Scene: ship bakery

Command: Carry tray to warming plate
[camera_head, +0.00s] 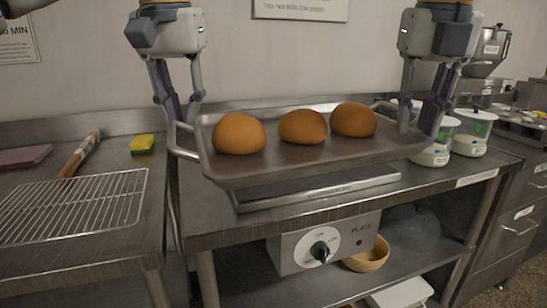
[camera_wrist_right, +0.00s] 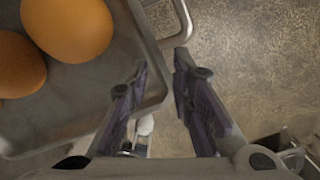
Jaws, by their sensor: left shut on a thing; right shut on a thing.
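A grey metal tray (camera_head: 310,164) with three round brown buns (camera_head: 302,127) spans the middle of the head view, roughly level. My left gripper (camera_head: 182,122) is shut on the tray's left handle. The tray appears a little above the plate.
A control box with a dial (camera_head: 322,249) hangs below the bench's front edge. White-lidded jars (camera_head: 474,132) stand right of the tray. A wire rack (camera_head: 75,205), a brush (camera_head: 80,155) and a yellow sponge (camera_head: 142,144) lie on the left bench. A wall rises behind.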

